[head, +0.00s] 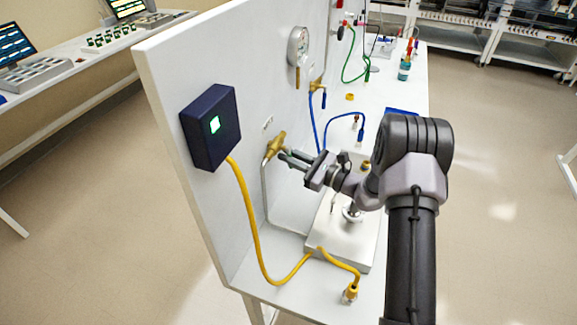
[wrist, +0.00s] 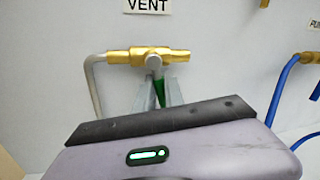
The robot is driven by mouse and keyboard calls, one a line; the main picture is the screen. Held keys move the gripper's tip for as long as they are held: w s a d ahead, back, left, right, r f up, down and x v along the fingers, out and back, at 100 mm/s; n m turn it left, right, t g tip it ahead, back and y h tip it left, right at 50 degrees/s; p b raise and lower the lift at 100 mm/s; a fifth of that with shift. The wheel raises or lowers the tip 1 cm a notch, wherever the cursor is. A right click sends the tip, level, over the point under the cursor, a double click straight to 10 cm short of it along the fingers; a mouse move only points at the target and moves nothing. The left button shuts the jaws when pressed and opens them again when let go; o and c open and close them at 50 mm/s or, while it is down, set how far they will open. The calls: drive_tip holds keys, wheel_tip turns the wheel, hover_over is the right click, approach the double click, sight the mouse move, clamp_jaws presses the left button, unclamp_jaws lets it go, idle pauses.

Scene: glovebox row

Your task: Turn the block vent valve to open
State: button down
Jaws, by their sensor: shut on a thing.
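The block vent valve is a brass body (wrist: 125,56) on the white panel, under a label reading VENT (wrist: 147,5). It also shows in the head view (head: 276,142), right of the yellow cable. In the wrist view its body lies level, and its green handle (wrist: 160,90) points down from the grey hub, across the body's line. My gripper (head: 287,157) is at the valve, shut on the green handle. The fingers flank the handle in the wrist view, and my gripper's body hides what lies below.
A dark blue box (head: 210,127) with a green light is on the panel left of the valve. A yellow cable (head: 250,220) hangs from it to the bench. A gauge (head: 298,46) and blue hoses (head: 314,120) are farther along. A metal plate (head: 325,240) lies below my arm.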

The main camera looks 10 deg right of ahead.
drive_tip(key=c, duration=1.4)
unclamp_jaws()
drive_tip(key=shift+c, duration=0.2)
drive_tip(key=r+p+v, duration=0.1)
drive_tip(key=v, duration=1.6)
drive_tip(key=shift+d+f, duration=0.25)
drive_tip(key=shift+f, duration=0.2)
drive_tip(key=shift+s, duration=0.1)
